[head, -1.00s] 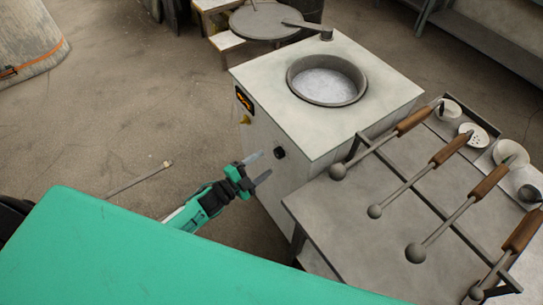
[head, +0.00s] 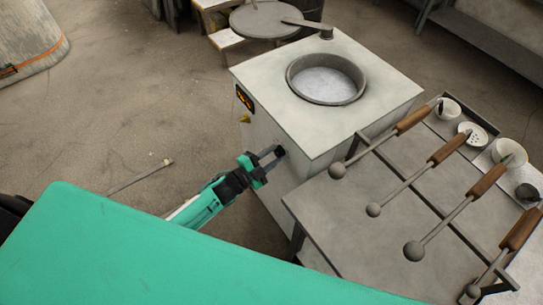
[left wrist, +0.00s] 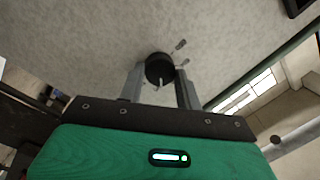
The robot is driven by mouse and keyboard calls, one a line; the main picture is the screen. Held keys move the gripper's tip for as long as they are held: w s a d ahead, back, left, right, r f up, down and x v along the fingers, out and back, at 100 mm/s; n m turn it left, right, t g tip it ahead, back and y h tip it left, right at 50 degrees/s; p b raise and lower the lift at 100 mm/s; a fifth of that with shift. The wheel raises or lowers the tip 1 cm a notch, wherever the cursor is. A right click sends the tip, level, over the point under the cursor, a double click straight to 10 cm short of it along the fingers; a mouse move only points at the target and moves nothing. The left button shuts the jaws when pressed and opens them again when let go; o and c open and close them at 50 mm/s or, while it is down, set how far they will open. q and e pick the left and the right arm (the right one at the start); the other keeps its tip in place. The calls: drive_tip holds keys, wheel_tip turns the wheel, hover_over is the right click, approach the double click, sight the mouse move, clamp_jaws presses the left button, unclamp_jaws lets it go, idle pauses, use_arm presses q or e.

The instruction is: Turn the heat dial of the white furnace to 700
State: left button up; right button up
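The white furnace (head: 275,105) stands in the middle of the head view, with a round pot opening in its top. Its small black heat dial (head: 280,151) is on the front face, and a dark display with orange digits (head: 243,97) is too small to read. My left gripper (head: 273,155) is at the dial with its fingers apart. In the left wrist view, the dial (left wrist: 159,69) with a white pointer line lies between the tips of the open left gripper (left wrist: 160,75). A small gap seems to show beside the dial. My right gripper is out of view.
A grey table (head: 350,222) beside the furnace holds several ladles with wooden handles and small bowls. A yellow warning sign (head: 245,119) is on the furnace front. A round lid-like disc (head: 265,22) stands behind.

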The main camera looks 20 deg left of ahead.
use_arm(q)
drive_tip(key=n+p, duration=0.2)
drive_tip(key=n, duration=0.1)
drive_tip(key=shift+r+n, duration=0.2)
drive_tip(key=shift+n, duration=0.1)
drive_tip(key=shift+n+p, duration=0.6)
drive_tip(key=shift+n, duration=0.5)
drive_tip(key=shift+n+g+p, duration=0.35)
drive_tip(key=shift+n+g, duration=0.05)
drive_tip(key=shift+n, duration=0.9)
drive_tip(key=shift+f, duration=0.1)
drive_tip(key=o, duration=1)
